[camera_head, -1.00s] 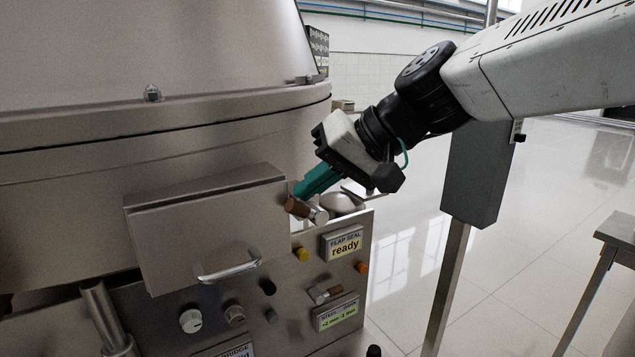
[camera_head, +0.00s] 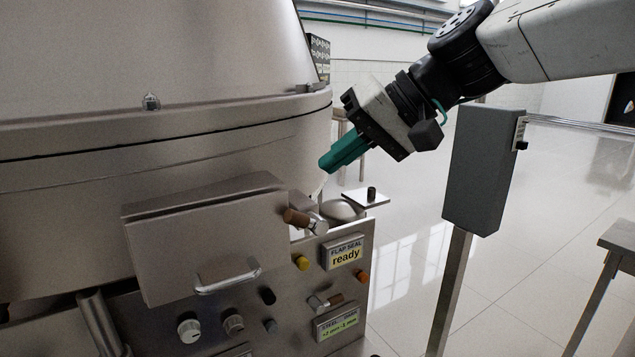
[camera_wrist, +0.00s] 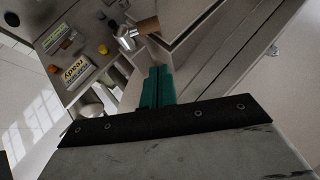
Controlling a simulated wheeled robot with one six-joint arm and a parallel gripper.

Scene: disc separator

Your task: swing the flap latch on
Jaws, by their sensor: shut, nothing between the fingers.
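The flap latch (camera_head: 315,226) is a short metal piece with a brown grip at the upper right corner of the steel flap (camera_head: 200,235). Its brown end points left and lies across the flap's right edge. The latch also shows in the wrist view (camera_wrist: 128,40), beyond the fingertips. My gripper (camera_head: 325,164) has teal fingers that are shut and empty. It is above and a little right of the latch, apart from it. In the wrist view the shut fingers (camera_wrist: 159,70) point toward the machine. The flap has a bar handle (camera_head: 228,280) and appears closed.
A "FLAP SEAL ready" sign (camera_head: 345,252) and a yellow button (camera_head: 301,262) sit below the latch. A small plate with a dark knob (camera_head: 366,197) juts out behind. A grey box on a post (camera_head: 484,170) stands at right. Open floor lies between.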

